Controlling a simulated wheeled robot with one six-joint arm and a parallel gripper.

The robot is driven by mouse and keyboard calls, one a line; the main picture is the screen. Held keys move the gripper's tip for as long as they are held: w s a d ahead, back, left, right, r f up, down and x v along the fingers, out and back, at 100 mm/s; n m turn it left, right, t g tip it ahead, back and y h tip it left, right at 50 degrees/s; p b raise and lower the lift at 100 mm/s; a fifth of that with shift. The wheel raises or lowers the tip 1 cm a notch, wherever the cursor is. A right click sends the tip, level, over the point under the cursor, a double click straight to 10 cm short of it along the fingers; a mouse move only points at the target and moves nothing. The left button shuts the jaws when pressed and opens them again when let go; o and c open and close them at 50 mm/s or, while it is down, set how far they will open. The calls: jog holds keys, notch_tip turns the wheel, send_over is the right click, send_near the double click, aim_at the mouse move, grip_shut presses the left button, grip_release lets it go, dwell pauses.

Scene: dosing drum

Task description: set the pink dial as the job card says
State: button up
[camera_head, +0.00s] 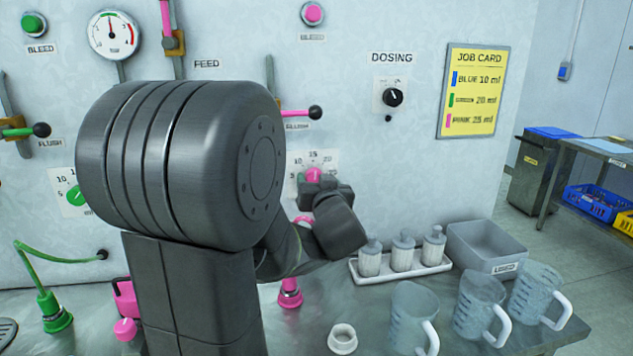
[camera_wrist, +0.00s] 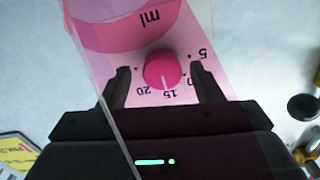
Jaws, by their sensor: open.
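The pink dial (camera_head: 314,175) is on the wall panel, over a white scale plate (camera_head: 328,158); my gripper (camera_head: 322,188) partly hides it. In the wrist view the pink dial (camera_wrist: 160,66) sits between my gripper's (camera_wrist: 160,74) two open fingers, one on each side with a gap. The scale reads upside down there, with 5, 15 and 20 legible. The dial's white mark points at about 15. The yellow job card (camera_head: 472,90) at the right lists blue 10 ml, green 20 ml and pink 25 ml.
A black dosing knob (camera_head: 392,97) is right of the dial. A pink lever (camera_head: 298,113) juts out above it. White bottles on a tray (camera_head: 405,271), clear jugs (camera_head: 480,305) and a grey bin (camera_head: 487,249) stand on the bench. A translucent pink-tinted shape (camera_wrist: 115,30) covers the wrist view's upper left.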

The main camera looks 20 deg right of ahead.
jog(key=shift+w+a, duration=0.1)
jog(key=shift+w, duration=0.2)
jog(key=c, duration=1)
jog(key=shift+r, duration=0.1)
